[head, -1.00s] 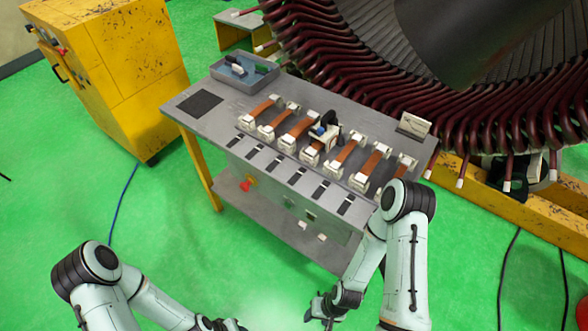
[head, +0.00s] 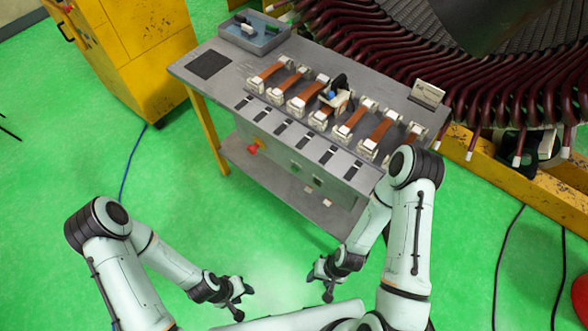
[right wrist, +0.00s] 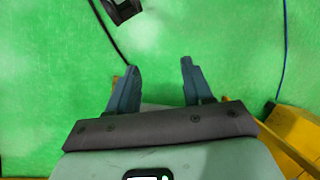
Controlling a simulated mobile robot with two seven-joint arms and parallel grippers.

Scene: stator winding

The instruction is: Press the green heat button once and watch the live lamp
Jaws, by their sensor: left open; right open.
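The grey workbench (head: 225,85) stands in front of me with a control panel on its front face. A small greenish spot (head: 318,181) on that panel may be the green heat button; it is too small to be sure. A red switch (head: 253,147) is further left on the panel. I cannot make out the live lamp or whether it is lit. My left gripper (head: 240,303) is open and empty, low over the floor in front of the bench. My right gripper (head: 324,287) is open and empty, also short of the panel; its spread fingers show in the right wrist view (right wrist: 155,85).
Copper coils in white clamps (head: 309,97) line the bench top, with a grey tray (head: 270,45) behind. A yellow cabinet (head: 150,45) is at left, the large stator (head: 420,65) at back right. Cables lie on the green floor. The space before the panel is clear.

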